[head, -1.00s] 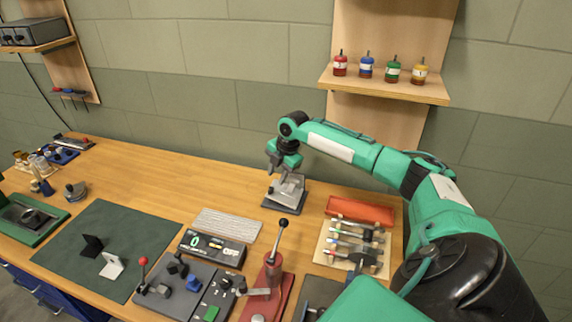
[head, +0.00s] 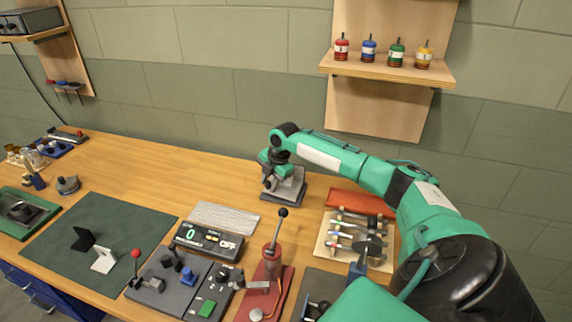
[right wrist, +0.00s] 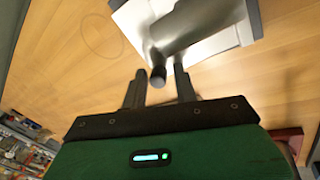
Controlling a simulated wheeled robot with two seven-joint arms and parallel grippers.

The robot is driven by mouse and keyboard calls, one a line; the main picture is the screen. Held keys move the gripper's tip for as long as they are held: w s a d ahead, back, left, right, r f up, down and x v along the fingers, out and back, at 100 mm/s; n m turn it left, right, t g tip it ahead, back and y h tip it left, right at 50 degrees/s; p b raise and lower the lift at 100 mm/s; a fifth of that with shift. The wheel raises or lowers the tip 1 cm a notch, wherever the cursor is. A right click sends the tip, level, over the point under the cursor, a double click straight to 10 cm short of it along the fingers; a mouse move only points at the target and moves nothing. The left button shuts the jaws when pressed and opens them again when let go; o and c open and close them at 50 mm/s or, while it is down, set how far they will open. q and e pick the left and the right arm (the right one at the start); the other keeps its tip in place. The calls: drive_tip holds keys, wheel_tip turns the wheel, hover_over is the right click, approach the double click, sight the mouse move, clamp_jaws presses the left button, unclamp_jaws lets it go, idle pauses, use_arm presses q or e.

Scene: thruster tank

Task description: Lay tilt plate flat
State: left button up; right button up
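The tilt plate (head: 290,187) is a light metal plate on a dark base near the back of the bench. It looks tilted in the head view, partly covered by my right gripper (head: 267,184). In the right wrist view the pale plate (right wrist: 208,45) lies beyond the fingers. A grey cylindrical part with a dark knob (right wrist: 158,77) reaches toward my right gripper (right wrist: 160,84). The fingers are apart, with the knob between them in the picture; contact cannot be told. My left gripper is not in view.
A tool board (head: 330,246) and red case (head: 358,203) lie to the right. The bench left of the plate is clear.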

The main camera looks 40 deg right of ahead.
clamp_jaws()
drive_tip(key=shift+w+a+f+g+p, duration=0.1)
drive_tip(key=shift+w+f+g+p, duration=0.05)
drive_tip(key=shift+f+g+p, duration=0.3)
drive_tip(key=shift+f, duration=0.1)
